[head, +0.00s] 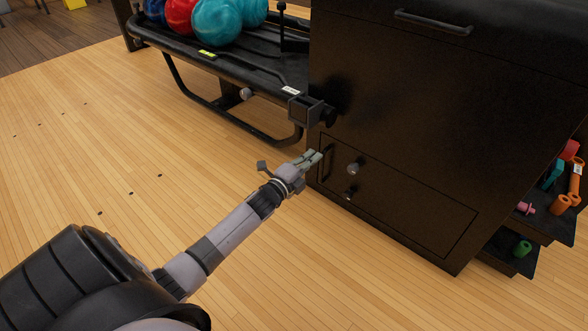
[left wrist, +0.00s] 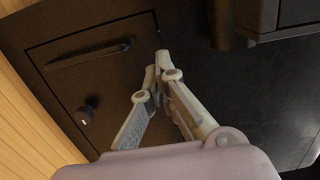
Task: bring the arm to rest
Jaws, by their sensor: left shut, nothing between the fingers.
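My left arm reaches from the lower left of the head view toward a black cabinet (head: 420,130). My left gripper (head: 315,157) is shut and empty, close in front of the left edge of the cabinet's lower door (head: 410,205). In the left wrist view the fingertips (left wrist: 158,62) meet, with the door's dark handle (left wrist: 90,54) and a round knob (left wrist: 87,114) beyond them to the left. I cannot tell whether the fingers touch the cabinet. My right gripper is in neither view.
A black ball rack (head: 265,82) stands at the top, holding several balls, including a red one (head: 181,16) and a teal one (head: 216,22). Shelves with small colored items (head: 522,248) stand at the right. The wooden floor (head: 90,150) at the left is clear.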

